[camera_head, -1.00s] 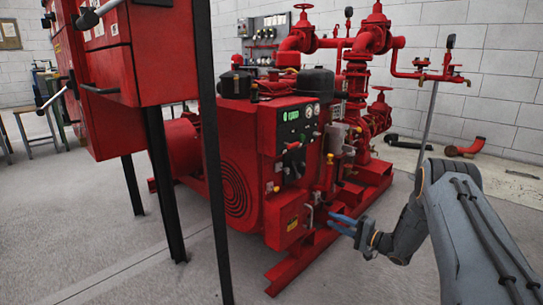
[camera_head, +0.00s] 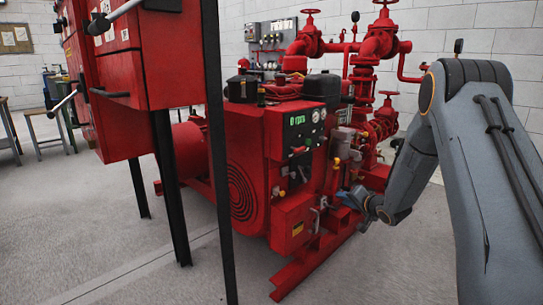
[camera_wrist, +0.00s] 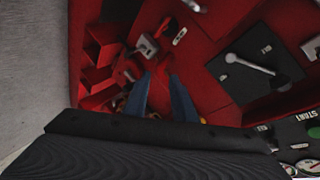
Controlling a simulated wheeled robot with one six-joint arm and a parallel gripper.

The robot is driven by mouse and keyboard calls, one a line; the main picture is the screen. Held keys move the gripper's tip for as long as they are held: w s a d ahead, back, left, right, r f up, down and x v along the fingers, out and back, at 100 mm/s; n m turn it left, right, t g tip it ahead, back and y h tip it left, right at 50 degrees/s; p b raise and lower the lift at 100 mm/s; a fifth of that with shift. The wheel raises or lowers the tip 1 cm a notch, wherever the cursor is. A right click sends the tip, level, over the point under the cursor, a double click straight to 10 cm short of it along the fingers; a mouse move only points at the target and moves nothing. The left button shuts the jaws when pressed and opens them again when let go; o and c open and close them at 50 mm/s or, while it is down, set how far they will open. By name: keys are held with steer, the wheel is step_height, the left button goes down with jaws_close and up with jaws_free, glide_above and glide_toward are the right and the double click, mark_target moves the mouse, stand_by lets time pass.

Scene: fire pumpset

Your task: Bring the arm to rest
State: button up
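My gripper (camera_head: 350,198) has blue fingers and is beside the front of the red pump set (camera_head: 300,215), near its lower panel box. In the wrist view the two fingers (camera_wrist: 160,78) stand apart with a gap between them and nothing held. My grey arm fills the right of the head view, with its elbow high and its forearm angled down to the gripper. Whether the fingertips touch the pump set cannot be told.
A control panel (camera_head: 298,135) with gauges is on the pump set. Red valves and pipes (camera_head: 380,45) rise behind it. A red cabinet (camera_head: 170,60) on black legs stands at the left. Open grey floor (camera_head: 110,250) lies in front.

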steer(key=s+a+r+n+g+h, duration=0.1)
steer(key=s+a+r+n+g, duration=0.15)
steer(key=s, duration=1.15)
steer(key=s+a+r+n+g+h, duration=0.2)
steer(key=s+a+g, duration=0.15)
steer(key=s, duration=1.15)
steer(key=s+a+r+n+g+h, duration=0.1)
steer(key=s+a+r+n+g, duration=0.2)
steer(key=s, duration=1.1)
steer(key=s+a+r+n+g+y+p, duration=0.1)
steer(key=s+a+r+n+g, duration=0.15)
steer(key=s+a+r, duration=0.5)
steer(key=s+a+r+n+g+y+p, duration=0.15)
steer(key=s+a+n, duration=0.25)
steer(key=s+a, duration=0.75)
steer(key=d+r+m+h+p, duration=0.1)
steer(key=d+r+m+p, duration=0.1)
steer(key=d+r+p, duration=0.4)
steer(key=w+d+r+m+p, duration=0.1)
steer(key=d+r+m+p, duration=0.1)
steer(key=d+r+p, duration=0.5)
steer(key=w+d+r+m+h+p, duration=0.1)
steer(key=d+r+m+p, duration=0.2)
steer(key=r+p, duration=1.3)
steer(key=d+p, duration=0.3)
steer(key=p, duration=0.6)
steer(key=shift+d+r+h, duration=0.3)
steer(key=shift+h, duration=0.05)
